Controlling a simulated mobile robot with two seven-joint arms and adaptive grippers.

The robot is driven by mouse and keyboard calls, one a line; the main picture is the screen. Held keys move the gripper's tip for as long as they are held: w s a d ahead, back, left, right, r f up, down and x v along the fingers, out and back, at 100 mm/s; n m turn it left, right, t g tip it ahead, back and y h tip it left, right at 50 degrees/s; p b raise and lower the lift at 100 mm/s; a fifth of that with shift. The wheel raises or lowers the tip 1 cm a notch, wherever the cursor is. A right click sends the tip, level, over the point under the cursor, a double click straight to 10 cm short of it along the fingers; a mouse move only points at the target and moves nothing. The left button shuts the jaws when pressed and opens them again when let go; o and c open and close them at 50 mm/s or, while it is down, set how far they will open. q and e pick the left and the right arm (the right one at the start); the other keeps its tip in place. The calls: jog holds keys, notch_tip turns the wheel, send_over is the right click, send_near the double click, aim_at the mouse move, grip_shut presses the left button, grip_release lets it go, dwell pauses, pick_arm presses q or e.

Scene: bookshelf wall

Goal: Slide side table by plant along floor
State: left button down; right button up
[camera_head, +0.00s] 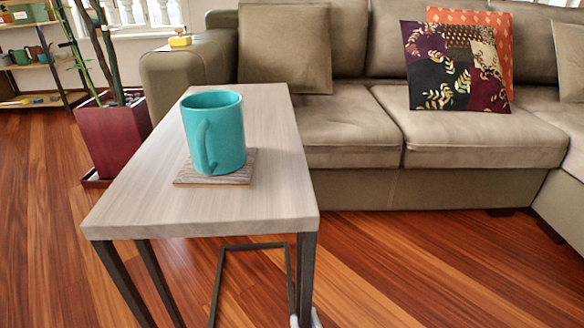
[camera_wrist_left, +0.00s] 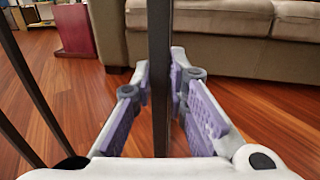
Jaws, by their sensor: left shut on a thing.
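The side table (camera_head: 250,110) has a pale wood-grain top on thin dark metal legs. It stands upright on the floor in front of the sofa. A teal mug (camera_head: 213,132) stands on a square coaster (camera_head: 242,168) on the top. The plant's dark red pot (camera_head: 108,132) is behind and left of the table. My left gripper (camera_head: 307,319) barely shows low at the near right leg. In the left wrist view, the purple-padded fingers (camera_wrist_left: 164,88) are shut on a dark upright table leg (camera_wrist_left: 160,40), one finger on each side. My right gripper is out of view.
A beige sofa (camera_head: 300,125) with cushions (camera_head: 455,66) runs behind and right of the table. A shelf (camera_head: 40,62) is at the far left. Bare wood floor (camera_head: 420,265) lies to the right and left of the table. A small yellow object (camera_head: 180,40) sits on the sofa arm.

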pick_arm(q)
jog(key=shift+s+d+f, duration=0.1)
jog(key=shift+s+d, duration=0.05)
jog(key=shift+s, duration=0.05)
